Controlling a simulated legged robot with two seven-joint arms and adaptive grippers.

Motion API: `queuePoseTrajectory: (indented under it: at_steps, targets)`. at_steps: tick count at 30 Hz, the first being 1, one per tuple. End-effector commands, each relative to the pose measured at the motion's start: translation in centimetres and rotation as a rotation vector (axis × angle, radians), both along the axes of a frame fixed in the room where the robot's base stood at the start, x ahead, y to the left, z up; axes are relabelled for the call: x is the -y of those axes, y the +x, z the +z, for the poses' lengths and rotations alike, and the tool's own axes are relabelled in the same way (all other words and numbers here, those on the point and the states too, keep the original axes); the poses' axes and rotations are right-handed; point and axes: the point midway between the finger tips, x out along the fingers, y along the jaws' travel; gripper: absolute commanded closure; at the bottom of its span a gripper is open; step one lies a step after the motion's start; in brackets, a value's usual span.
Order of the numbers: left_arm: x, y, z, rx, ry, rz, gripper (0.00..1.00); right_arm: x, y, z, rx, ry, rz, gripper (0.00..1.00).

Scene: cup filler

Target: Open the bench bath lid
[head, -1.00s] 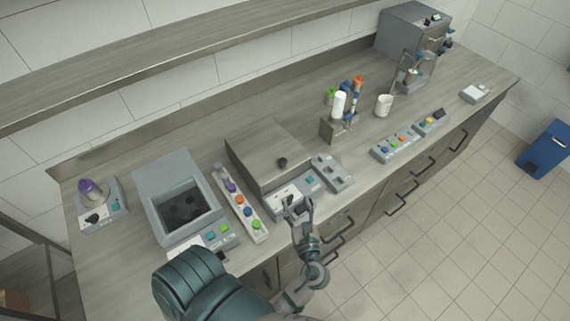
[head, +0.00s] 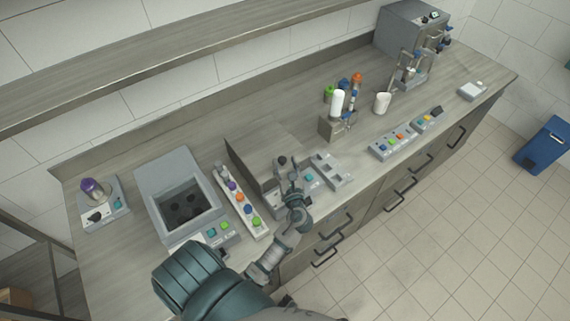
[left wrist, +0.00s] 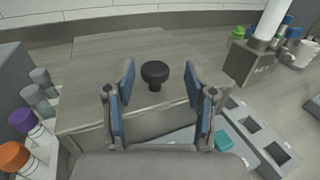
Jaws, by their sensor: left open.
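The bench bath (head: 278,203) stands mid-counter with its grey-brown lid (head: 262,146) down. The lid also shows in the left wrist view (left wrist: 85,98). A black round knob (head: 282,160) stands on the lid near its front; in the left wrist view the knob (left wrist: 155,72) appears ahead, between the two fingers in the picture. My left gripper (head: 288,168) is open and empty, close to the knob. Its blue-padded fingers (left wrist: 159,76) are spread on either side with gaps; I cannot tell whether they reach around it. My right gripper is not seen.
A rack of colour-capped vials (head: 240,198) stands left of the bath, with an open grey bath (head: 160,165) beyond. A grey tray (head: 331,168) sits on the right. A bottle holder (head: 337,127) and white cup (head: 382,103) stand farther right.

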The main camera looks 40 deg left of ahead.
Motion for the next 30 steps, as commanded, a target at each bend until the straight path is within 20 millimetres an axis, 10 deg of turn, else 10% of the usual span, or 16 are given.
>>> queuePoseTrajectory:
  at_steps: [3, 9, 30]
  targets:
    - [-0.1, 0.0, 0.0, 0.000, 0.000, 0.000, 0.50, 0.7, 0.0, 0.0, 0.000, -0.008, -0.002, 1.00]
    - [-0.2, 0.0, -0.1, 0.000, -0.002, -0.001, 1.00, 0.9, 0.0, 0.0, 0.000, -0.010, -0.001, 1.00]
    - [-3.9, 1.1, -0.1, -0.001, -0.002, -0.001, 1.00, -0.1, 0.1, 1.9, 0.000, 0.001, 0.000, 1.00]
